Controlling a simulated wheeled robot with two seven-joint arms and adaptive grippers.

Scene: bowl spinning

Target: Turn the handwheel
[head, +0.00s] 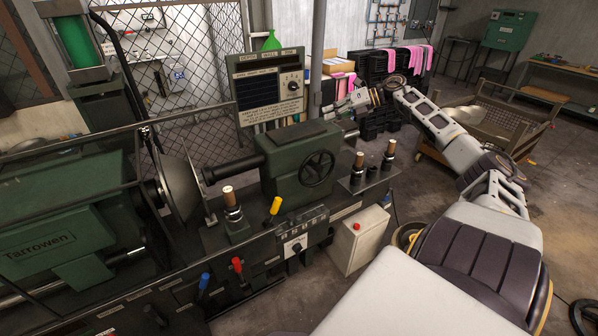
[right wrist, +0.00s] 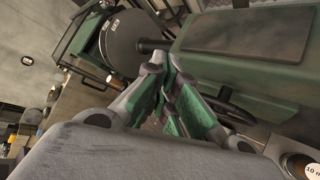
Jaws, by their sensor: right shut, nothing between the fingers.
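The dark handwheel (head: 317,168) is mounted upright on the front face of the green machine housing (head: 283,180). My right gripper (head: 330,112) is behind and above the housing's right end in the head view, apart from the wheel. In the right wrist view my right gripper (right wrist: 172,75) has its green-padded fingers together with nothing between them. Part of the handwheel (right wrist: 237,112) shows there past the right-hand finger, below the green housing (right wrist: 255,80). The rest of the wheel is hidden or dim. My left gripper is not in view.
A large dark disc (head: 180,188) faces the housing on the lathe. Wooden-topped posts (head: 388,155) stand right of the wheel, near my right arm. A yellow-handled lever (head: 274,207) rises in front of the housing.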

